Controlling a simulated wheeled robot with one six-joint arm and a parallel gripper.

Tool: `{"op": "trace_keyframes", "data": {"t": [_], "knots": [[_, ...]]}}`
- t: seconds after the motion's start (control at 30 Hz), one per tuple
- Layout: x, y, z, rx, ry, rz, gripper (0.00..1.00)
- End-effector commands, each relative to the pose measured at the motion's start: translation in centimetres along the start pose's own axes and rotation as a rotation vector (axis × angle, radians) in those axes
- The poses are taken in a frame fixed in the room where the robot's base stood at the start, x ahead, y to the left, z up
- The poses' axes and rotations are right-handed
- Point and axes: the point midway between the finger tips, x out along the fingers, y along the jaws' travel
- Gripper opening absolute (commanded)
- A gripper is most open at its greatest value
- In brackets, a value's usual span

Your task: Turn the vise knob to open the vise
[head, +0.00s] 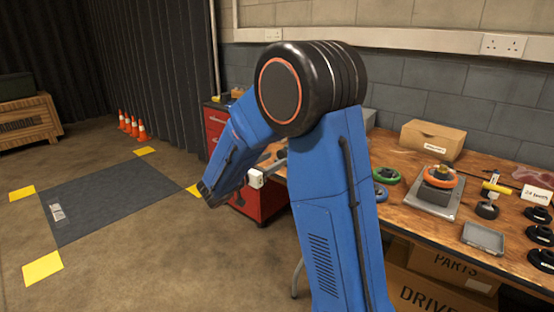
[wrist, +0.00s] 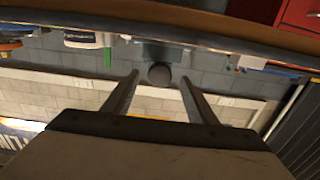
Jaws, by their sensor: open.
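In the wrist view, which looks upside down, a round dark grey vise knob (wrist: 159,75) shows between the two fingers of my gripper (wrist: 160,78). The fingers are open, one on each side of the knob, with a visible gap to both. I cannot tell how far ahead of the fingertips the knob is. A blue-grey block behind the knob looks like the vise body (wrist: 152,52). In the head view, my gripper (head: 268,168) shows partly at the bench's left end. My blue arm hides the knob and most of the vise there.
The wooden workbench (head: 415,215) runs to the right. It holds a cardboard box (head: 432,139), a green ring (head: 386,175), an orange-ringed device on a metal plate (head: 433,205), a grey tray (head: 483,238) and several black round parts. A red drawer cabinet (head: 215,125) stands left of the bench.

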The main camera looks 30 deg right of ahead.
Motion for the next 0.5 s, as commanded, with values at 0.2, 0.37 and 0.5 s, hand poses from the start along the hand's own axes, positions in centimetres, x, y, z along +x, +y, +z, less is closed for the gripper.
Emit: {"op": "trace_keyframes", "data": {"t": [0.2,0.37,0.5], "knots": [[2.0,0.0,0.0,0.0,0.0,0.002,0.52],[2.5,0.0,0.0,0.0,0.0,0.0,0.52],[2.5,0.0,0.0,0.0,0.0,0.0,0.52]]}}
